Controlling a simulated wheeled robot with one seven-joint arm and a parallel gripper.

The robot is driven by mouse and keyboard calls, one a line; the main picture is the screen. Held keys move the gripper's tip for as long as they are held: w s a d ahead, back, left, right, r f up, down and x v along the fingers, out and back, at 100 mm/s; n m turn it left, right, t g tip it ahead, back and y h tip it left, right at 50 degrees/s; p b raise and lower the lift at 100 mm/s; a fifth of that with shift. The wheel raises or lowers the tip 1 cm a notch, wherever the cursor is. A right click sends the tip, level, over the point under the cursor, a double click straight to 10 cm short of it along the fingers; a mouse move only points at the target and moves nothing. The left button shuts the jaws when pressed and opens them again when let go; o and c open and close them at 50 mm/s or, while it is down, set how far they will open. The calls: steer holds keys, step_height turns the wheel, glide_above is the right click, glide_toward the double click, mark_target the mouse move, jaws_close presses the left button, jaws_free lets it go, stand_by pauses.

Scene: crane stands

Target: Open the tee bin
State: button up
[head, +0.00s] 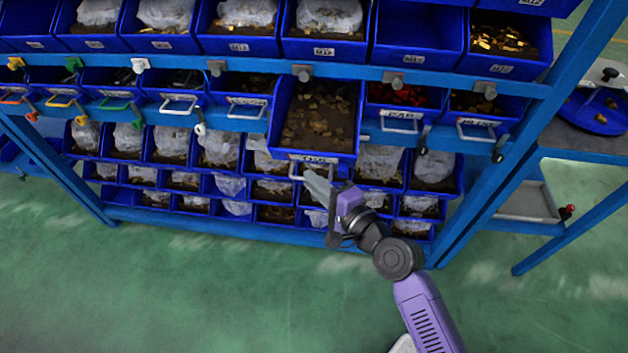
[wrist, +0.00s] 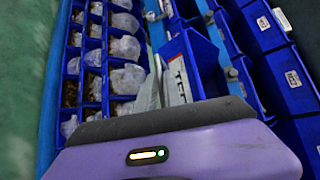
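The tee bin (head: 318,118) is a blue bin holding small brownish-gold pieces. It sticks out from the middle row, well forward of the bins beside it. Its front label (head: 313,158) also shows in the wrist view, where the tee bin (wrist: 205,65) is seen close up. My gripper (head: 308,176) is at the bin's front, with its grey fingers at the pale handle (head: 294,170) below the label. In the wrist view the fingers (wrist: 157,78) look close together, shut at the handle. The exact contact is partly hidden.
Blue bins with pale bags (head: 220,147) fill the rows below. An upper row of bins (head: 417,35) overhangs behind. A red-filled bin (head: 398,97) stands right of the tee bin. A blue rack post (head: 500,180) is at right. The green floor (head: 170,290) in front is clear.

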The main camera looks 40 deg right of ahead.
steer(key=o, duration=0.3)
steer(key=s+r+b, duration=0.1)
steer(key=s, duration=0.6)
steer(key=shift+s+a+b, duration=0.35)
steer(key=shift+a, duration=0.1)
